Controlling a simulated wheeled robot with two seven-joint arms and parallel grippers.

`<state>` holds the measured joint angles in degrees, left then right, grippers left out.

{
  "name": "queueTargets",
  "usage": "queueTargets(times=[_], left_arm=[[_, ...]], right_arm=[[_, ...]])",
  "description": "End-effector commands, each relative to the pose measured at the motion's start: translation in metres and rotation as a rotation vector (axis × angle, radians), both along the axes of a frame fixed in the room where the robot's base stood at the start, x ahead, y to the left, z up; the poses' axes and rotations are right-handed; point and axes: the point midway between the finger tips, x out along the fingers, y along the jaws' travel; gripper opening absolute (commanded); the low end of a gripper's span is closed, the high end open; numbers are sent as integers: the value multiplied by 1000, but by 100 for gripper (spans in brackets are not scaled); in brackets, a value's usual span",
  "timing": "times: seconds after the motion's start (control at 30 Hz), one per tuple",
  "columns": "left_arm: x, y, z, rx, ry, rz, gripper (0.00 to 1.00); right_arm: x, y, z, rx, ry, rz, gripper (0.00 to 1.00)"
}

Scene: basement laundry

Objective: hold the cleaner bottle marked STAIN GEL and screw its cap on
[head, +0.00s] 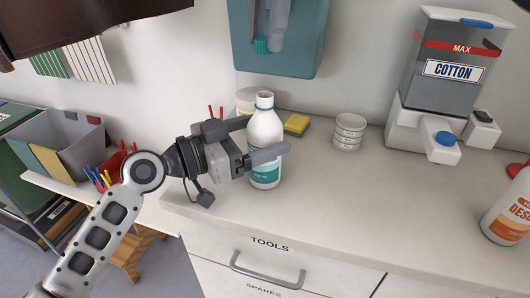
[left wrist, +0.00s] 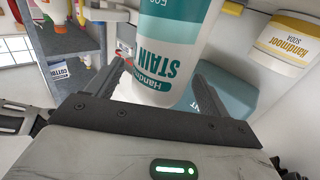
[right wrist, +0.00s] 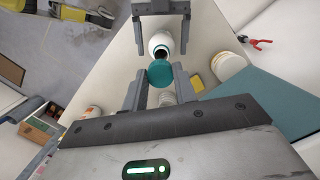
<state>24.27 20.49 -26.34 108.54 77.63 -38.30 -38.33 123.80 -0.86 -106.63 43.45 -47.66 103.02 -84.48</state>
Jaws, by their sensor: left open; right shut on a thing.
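The white STAIN GEL bottle (head: 264,135) with a teal label stands upright and uncapped on the counter; its label reads STAIN in the left wrist view (left wrist: 168,50). My left gripper (head: 263,140) is open, its fingers on either side of the bottle. In the right wrist view the bottle's open neck (right wrist: 160,48) faces the camera. My right gripper (right wrist: 160,88) is shut on the round teal cap (right wrist: 160,74). In the head view the cap (head: 261,46) is held high above the bottle, before a teal wall-mounted box.
A cotton dispenser (head: 440,85) and an orange-labelled bottle (head: 510,212) stand right. The teal box (head: 306,50) hangs behind. The counter front is clear.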

Motion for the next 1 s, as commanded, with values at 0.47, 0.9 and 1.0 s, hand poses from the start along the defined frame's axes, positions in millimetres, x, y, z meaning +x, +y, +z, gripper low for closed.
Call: queueTargets(times=[0.47, 0.9, 1.0], left_arm=[[5, -10, 0, 1, 0, 0, 77], [5, -10, 0, 1, 0, 0, 14], [5, -10, 0, 1, 0, 0, 14]], right_arm=[[0, 0, 0, 0, 0, 0, 7], [0, 0, -19, -2, 4, 1, 7], [-1, 0, -34, -1, 3, 1, 7]])
